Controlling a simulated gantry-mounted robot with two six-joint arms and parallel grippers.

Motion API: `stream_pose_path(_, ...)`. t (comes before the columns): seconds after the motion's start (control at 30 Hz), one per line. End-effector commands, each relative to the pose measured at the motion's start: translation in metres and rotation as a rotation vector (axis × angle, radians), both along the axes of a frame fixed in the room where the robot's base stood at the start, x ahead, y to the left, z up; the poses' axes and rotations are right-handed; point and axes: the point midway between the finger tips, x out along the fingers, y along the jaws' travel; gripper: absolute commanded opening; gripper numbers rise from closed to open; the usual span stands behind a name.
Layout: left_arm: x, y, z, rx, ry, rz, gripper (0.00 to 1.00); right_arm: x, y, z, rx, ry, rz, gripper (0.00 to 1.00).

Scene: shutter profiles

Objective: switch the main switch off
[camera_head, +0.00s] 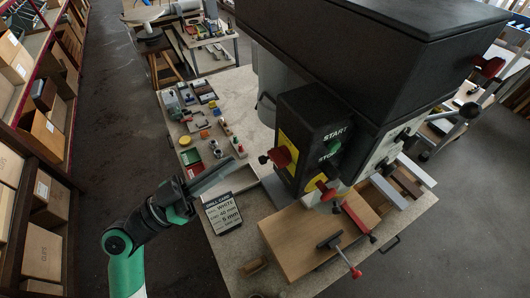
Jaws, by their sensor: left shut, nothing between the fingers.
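A large dark drill machine has a black control box (310,124) on its front, with START and STOP labels. A red knob (279,156) on a yellow plate sits on the box's left face. Another red knob (327,191) on a yellow patch is low on the front face. Which one is the main switch I cannot tell for sure, and their settings are too small to read. A green START button (335,147) shows between the labels. My left gripper (238,164) is shut and empty, left of the box and apart from both knobs. My right gripper is not in view.
The workbench (237,262) holds small coloured parts at its back left, a sign reading DRILL CARD (223,213) and a wooden board (289,241) with a clamp (337,250). Shelves of boxes (42,130) stand at the left. Open floor (115,110) lies between.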

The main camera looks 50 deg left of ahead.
Motion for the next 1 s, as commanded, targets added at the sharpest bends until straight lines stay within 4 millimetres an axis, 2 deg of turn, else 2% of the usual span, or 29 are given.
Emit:
stream_pose_path(0.13,0.021,-0.006,0.008,0.005,-0.009,-0.007,0.00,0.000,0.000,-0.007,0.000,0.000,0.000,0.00)
stream_pose_path(0.23,0.041,-0.010,0.018,0.002,-0.007,-0.008,0.00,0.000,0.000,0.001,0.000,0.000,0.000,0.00)
stream_pose_path(0.3,0.055,-0.012,0.028,-0.002,-0.004,-0.007,0.00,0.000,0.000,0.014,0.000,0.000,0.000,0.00)
stream_pose_path(0.47,0.087,-0.018,0.038,0.000,-0.003,-0.005,0.00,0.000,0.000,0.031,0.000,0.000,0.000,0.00)
stream_pose_path(0.53,0.088,-0.017,0.015,-0.003,0.003,-0.001,0.00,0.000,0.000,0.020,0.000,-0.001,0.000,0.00)
stream_pose_path(0.7,0.087,-0.016,-0.005,-0.001,-0.001,0.000,0.00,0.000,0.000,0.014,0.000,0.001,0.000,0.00)
stream_pose_path(1.0,0.087,-0.016,-0.009,0.000,-0.004,0.000,0.00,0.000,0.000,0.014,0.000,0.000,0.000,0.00)
